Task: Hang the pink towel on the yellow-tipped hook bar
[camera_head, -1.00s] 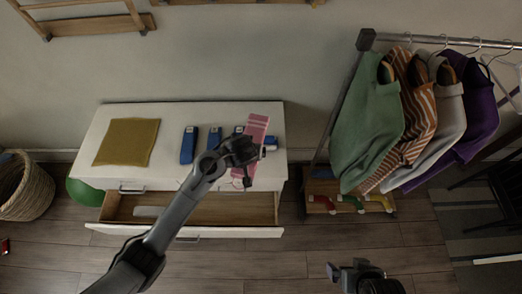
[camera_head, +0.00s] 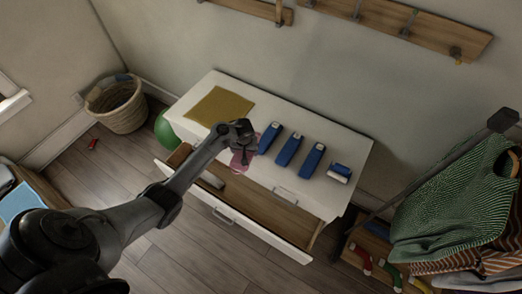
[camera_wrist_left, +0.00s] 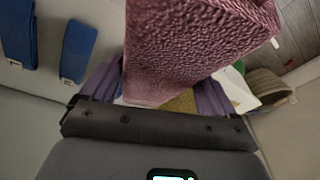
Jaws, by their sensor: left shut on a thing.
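The pink towel (camera_head: 241,160) hangs folded from my left gripper (camera_head: 244,142) in the head view, over the front edge of the dresser top and the open drawer. In the left wrist view the towel (camera_wrist_left: 190,45) fills the upper middle, between the two fingers, and my left gripper (camera_wrist_left: 155,100) is shut on it. A wooden hook bar (camera_head: 425,27) is on the wall at the upper right, with several dark hooks. My right gripper is not in view.
The white dresser (camera_head: 222,84) has an open drawer (camera_head: 265,200) at its front. A mustard cloth (camera_head: 220,105) and several blue items (camera_head: 289,149) lie on top. A clothes rack with a green garment (camera_head: 455,200) stands at right. Another wooden bar (camera_head: 260,8) is on the wall.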

